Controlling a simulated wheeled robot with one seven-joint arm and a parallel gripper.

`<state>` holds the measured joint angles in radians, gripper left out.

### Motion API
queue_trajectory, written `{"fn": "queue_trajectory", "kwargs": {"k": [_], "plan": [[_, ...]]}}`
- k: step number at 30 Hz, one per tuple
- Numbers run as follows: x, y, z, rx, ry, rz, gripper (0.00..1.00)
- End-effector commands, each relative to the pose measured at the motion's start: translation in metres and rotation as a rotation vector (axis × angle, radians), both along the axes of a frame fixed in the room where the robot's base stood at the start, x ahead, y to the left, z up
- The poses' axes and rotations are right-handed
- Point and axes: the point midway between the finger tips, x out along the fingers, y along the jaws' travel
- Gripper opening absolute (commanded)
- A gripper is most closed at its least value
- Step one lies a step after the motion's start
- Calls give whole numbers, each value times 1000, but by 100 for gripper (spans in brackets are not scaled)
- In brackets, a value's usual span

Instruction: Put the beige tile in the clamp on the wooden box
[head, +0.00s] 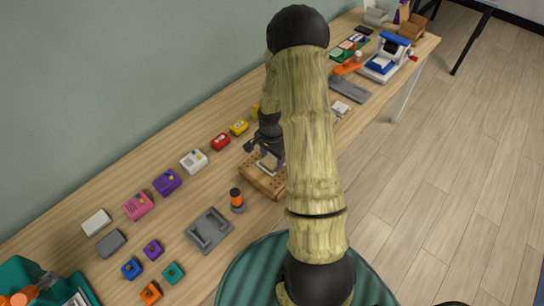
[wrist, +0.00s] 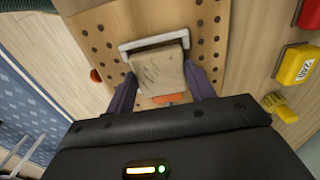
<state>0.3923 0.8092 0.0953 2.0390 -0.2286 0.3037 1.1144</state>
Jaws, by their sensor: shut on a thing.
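In the wrist view my gripper (wrist: 160,78) is shut on the beige tile (wrist: 158,66), with one dark purple finger on each side. The tile is at the pale grey clamp (wrist: 126,46) on the wooden box (wrist: 95,28), whose face has rows of dark holes. The clamp's frame shows around the tile's far edge; I cannot tell how deep the tile sits in it. An orange part (wrist: 172,98) shows below the tile. In the head view my gripper (head: 268,157) is over the wooden box (head: 258,184), and my arm hides its right side.
An orange and black cylinder (head: 237,197) and a grey tray (head: 209,231) stand near the box. Red (head: 220,141) and yellow (head: 239,127) blocks stand behind it, with more coloured blocks to the left. A blue and white device (head: 386,62) is at the far end.

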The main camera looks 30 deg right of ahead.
Motion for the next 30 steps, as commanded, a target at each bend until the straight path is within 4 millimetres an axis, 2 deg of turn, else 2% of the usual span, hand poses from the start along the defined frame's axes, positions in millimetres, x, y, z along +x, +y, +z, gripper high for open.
{"fn": "queue_trajectory", "kwargs": {"k": [10, 11, 14, 23, 30], "plan": [[0, 0, -4, -1, 0, 0, 31], [0, 0, -3, -1, 0, 0, 58], [0, 0, -2, -1, 0, 0, 76], [0, 0, -1, -1, 0, 0, 76], [1, -1, 18, -3, -4, -1, 76]]}}
